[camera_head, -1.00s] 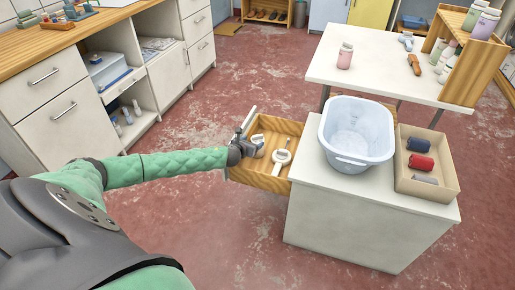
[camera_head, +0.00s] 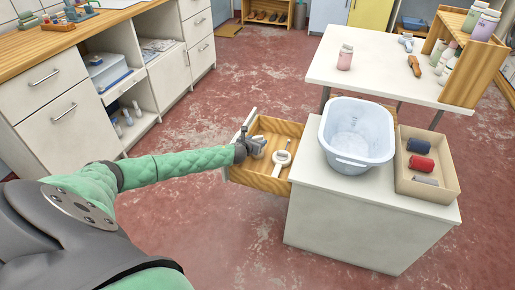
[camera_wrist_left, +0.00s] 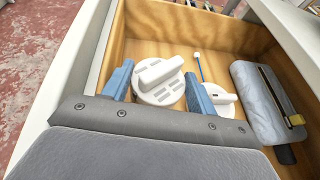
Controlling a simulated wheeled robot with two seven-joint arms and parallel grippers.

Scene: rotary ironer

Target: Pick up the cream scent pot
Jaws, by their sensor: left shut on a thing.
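The cream scent pot (camera_wrist_left: 158,82) is a round, pale disc with slots and a raised bar across its top. It shows in the left wrist view inside the open wooden drawer (camera_head: 258,178). My left gripper (camera_head: 259,147) reaches into the drawer. I cannot tell whether the pot touches the drawer floor. My right gripper is not in view.
A grey-blue roll (camera_wrist_left: 265,100) with a dark strap lies along the drawer's side.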

